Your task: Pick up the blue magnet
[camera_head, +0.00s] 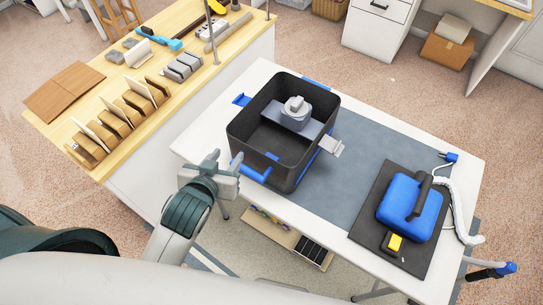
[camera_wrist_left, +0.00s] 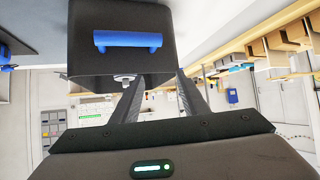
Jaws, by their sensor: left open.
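The blue magnet (camera_head: 410,207), a boxy blue block with a dark handle on top, sits on a black plate (camera_head: 372,216) at the right of the white table. My left gripper (camera_head: 228,172) is open and empty by the table's near left edge, beside the black bin (camera_head: 262,160) and well left of the magnet. In the left wrist view my left gripper (camera_wrist_left: 158,90) has its two fingers spread, with the bin (camera_wrist_left: 120,63) and its blue handle beyond them. My right gripper is not in view.
The bin's tall walls stand between my left gripper and the magnet; a grey device (camera_head: 294,112) shows inside it. A white hose (camera_head: 459,205) runs along the right edge. The grey mat (camera_head: 350,147) has clear room.

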